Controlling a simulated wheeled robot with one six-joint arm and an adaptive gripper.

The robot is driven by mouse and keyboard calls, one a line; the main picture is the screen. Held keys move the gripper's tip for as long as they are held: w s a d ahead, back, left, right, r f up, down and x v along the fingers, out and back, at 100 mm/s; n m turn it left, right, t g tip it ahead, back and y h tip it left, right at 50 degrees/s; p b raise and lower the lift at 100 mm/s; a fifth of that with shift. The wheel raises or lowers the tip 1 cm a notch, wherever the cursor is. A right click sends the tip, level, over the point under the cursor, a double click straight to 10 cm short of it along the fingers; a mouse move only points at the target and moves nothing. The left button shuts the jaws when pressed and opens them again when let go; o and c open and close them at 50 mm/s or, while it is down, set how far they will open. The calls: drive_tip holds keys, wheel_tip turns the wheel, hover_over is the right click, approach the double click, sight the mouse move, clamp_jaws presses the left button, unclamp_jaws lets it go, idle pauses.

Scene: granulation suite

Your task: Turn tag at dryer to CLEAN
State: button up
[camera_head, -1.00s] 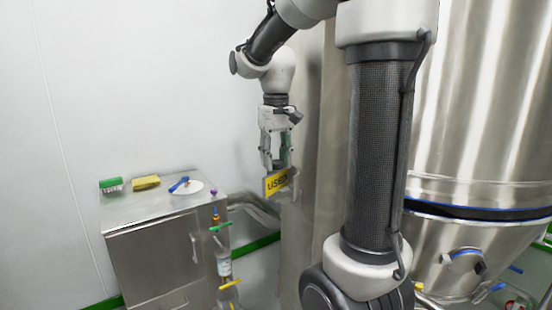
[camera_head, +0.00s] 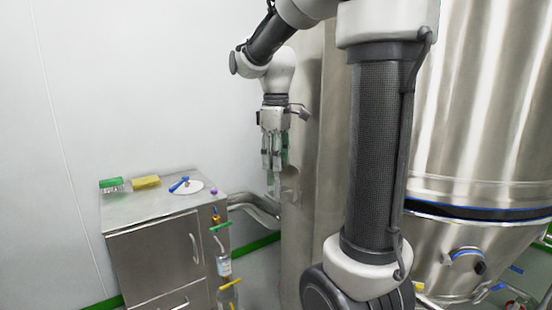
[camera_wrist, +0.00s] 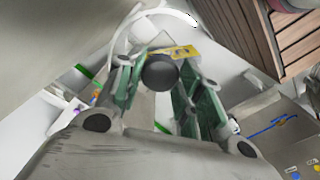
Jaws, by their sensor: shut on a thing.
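The tag is a flat plate with a yellow face, seen in the wrist view (camera_wrist: 185,51) at the tips of my gripper (camera_wrist: 158,68). A dark round part covers some of it there, and its lettering is not readable. In the head view my gripper (camera_head: 272,168) points down beside the steel dryer housing (camera_head: 304,225), its fingers shut on the tag. The tag (camera_head: 271,184) shows there only as a narrow pale strip, nearly edge-on, so its yellow face is out of sight.
A steel cabinet (camera_head: 150,255) stands at the left with a green brush (camera_head: 111,183), a yellow sponge (camera_head: 146,182) and a white disc (camera_head: 194,190) with a blue handle on top. Bent pipes (camera_head: 258,208) run between cabinet and dryer. A large steel vessel (camera_head: 480,120) fills the right.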

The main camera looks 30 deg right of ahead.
drive_tip(key=shift+r, duration=0.1)
idle(0.4)
drive_tip(key=o, duration=1)
drive_tip(key=shift+o, duration=0.2)
wheel_tip(320, 180, up, 12)
